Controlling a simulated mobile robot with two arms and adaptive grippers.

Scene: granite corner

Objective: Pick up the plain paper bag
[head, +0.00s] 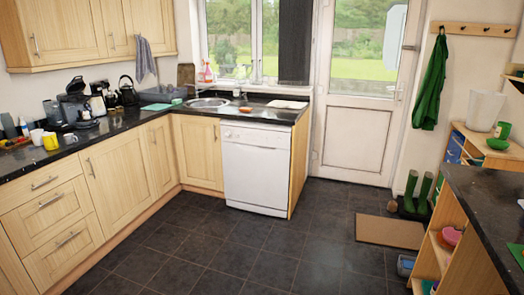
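I cannot make out a plain paper bag for certain in the head view. A pale, upright, bag-like or bin-like thing (486,110) stands on the wooden shelf unit (476,142) at the right; I cannot tell whether it is paper. Neither of my grippers shows in this view.
A dark worktop (118,122) with kettle, coffee machine and cups runs along the left to the sink (208,102). A white dishwasher (255,168) stands at the back. A dark counter (490,215) fills the right front. Boots (416,192) and a doormat (389,231) are near the door. The middle floor is clear.

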